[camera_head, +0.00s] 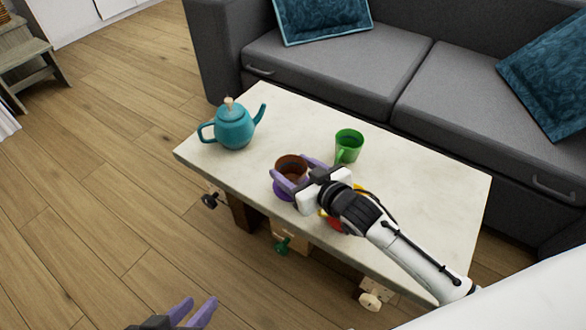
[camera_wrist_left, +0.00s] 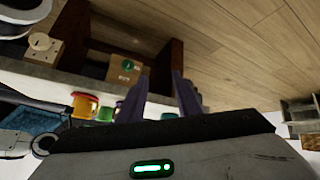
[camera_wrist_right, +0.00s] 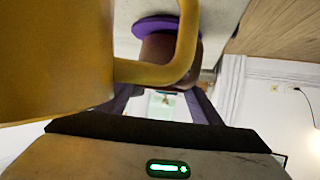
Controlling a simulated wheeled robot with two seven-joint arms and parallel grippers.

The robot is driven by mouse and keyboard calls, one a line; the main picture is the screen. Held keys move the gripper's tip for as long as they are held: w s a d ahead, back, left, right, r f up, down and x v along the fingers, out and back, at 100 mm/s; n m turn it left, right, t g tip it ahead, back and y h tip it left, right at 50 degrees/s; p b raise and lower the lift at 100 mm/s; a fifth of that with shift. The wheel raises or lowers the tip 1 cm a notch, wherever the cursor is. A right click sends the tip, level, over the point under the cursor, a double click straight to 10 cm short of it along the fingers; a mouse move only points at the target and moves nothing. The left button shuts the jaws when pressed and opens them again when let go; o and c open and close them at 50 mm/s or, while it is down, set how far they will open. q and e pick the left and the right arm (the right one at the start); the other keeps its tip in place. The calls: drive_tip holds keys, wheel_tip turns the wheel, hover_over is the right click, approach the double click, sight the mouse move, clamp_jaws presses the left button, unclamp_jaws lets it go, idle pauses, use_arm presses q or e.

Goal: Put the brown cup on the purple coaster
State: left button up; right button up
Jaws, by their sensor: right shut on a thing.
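The brown cup (camera_head: 291,162) stands upright near the table's front edge, between the purple fingers of my right gripper (camera_head: 299,174), which is shut on it. The purple coaster (camera_head: 277,192) shows under the cup, partly hidden by the cup and a finger. In the right wrist view the brown cup (camera_wrist_right: 163,48) overlaps the purple coaster (camera_wrist_right: 152,24); I cannot tell whether it rests on it or hangs just above. My left gripper (camera_head: 192,312) is open and empty, low in front of the table; its fingers also show in the left wrist view (camera_wrist_left: 158,95).
A green cup (camera_head: 348,144) stands behind my right gripper. A yellow mug (camera_wrist_right: 60,60) is very close to the right wrist camera. A teal teapot (camera_head: 234,130) stands at left. The table's right part is clear.

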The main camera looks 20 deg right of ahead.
drive_tip(key=shift+f, duration=0.1)
drive_tip(key=o, duration=1.2)
drive_tip(key=shift+c, duration=0.2)
drive_tip(key=shift+s+r, duration=0.3)
use_arm(q)
drive_tip(key=r+p, duration=0.1)
drive_tip(key=a+t+p, duration=0.1)
drive_tip(key=s+a+r+n+p, duration=0.1)
drive_tip(key=p, duration=0.1)
drive_tip(key=shift+a+r+t+y, duration=0.2)
drive_tip(key=shift+r+t+y, duration=0.1)
drive_tip(key=shift+y, duration=0.1)
use_arm(e)
drive_tip(key=v, duration=1.1)
drive_tip(key=shift+s, duration=0.15)
use_arm(q)
drive_tip(key=shift+w, duration=0.1)
